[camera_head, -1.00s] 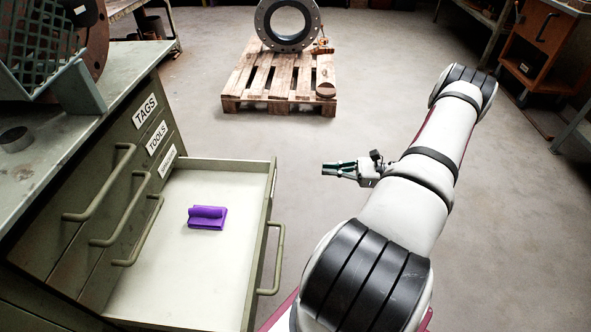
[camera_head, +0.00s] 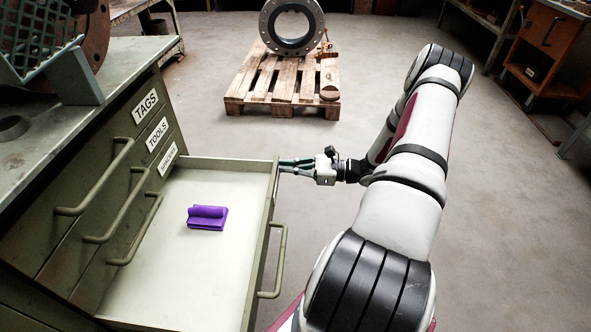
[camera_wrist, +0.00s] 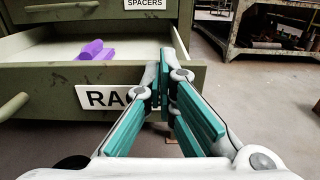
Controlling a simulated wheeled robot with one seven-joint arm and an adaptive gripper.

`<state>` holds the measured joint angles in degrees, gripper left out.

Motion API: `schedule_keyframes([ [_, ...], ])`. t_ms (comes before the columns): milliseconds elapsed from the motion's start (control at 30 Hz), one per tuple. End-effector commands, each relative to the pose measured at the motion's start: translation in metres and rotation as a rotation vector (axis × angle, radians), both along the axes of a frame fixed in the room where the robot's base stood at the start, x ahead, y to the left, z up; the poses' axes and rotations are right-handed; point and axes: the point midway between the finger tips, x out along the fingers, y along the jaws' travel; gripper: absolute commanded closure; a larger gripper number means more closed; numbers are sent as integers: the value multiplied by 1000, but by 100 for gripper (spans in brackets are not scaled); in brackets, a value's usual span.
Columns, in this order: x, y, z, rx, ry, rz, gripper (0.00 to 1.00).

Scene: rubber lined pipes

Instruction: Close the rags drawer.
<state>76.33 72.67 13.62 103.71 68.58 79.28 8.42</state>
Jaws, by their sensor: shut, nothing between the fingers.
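The drawer's handle (camera_head: 277,262) is on the near part of the front. My gripper (camera_head: 283,164) is shut and empty, with its fingertips at the outer face of the drawer front, close to its far end. I cannot tell whether they touch it. In the wrist view the fingers (camera_wrist: 166,72) cover part of the label.
The drawers above, labelled TAGS (camera_head: 145,106) and TOOLS (camera_head: 157,134), are closed. A wooden pallet (camera_head: 262,97) carries a large flanged pipe (camera_head: 292,48) farther back. An orange cart (camera_head: 545,45) stands at the back right. The floor right of the drawer is clear.

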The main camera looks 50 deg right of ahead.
Motion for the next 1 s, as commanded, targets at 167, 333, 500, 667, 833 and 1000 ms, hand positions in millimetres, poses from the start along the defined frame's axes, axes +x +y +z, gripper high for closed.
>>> schedule_keyframes([
  [167,0,0,0,0,0,0,100],
  [333,1,0,0,0,0,0,100],
  [500,8,7,1,1,0,1,100],
  [667,28,22,1,4,0,3,100],
  [833,60,49,2,4,-1,5,100],
  [1000,97,78,1,3,-1,6,100],
])
